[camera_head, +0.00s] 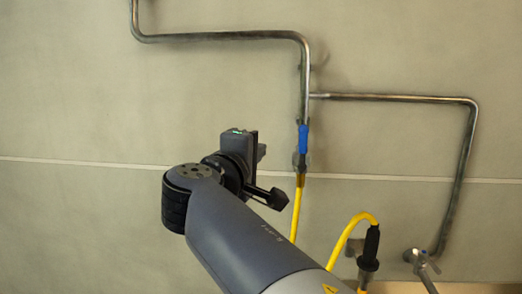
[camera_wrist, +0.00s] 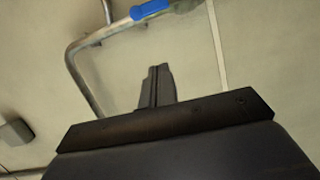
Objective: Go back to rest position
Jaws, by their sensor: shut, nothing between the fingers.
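My gripper (camera_head: 279,199) is near the middle of the head view, at the end of my raised grey arm. Its dark fingers point right, toward the yellow hose. In the wrist view my gripper (camera_wrist: 158,72) shows its two fingers pressed together, with nothing between them. A blue handle (camera_head: 303,138) on the metal pipe is above and right of the fingers in the head view. The blue handle also shows at the top of the wrist view (camera_wrist: 150,9), apart from the fingers.
Bent metal pipes (camera_head: 400,98) run along the pale wall (camera_head: 80,100). A yellow hose (camera_head: 297,210) hangs below the blue handle, and its other end curves into a black nozzle (camera_head: 370,245). A tap (camera_head: 422,258) stands at lower right. The wall at left is clear.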

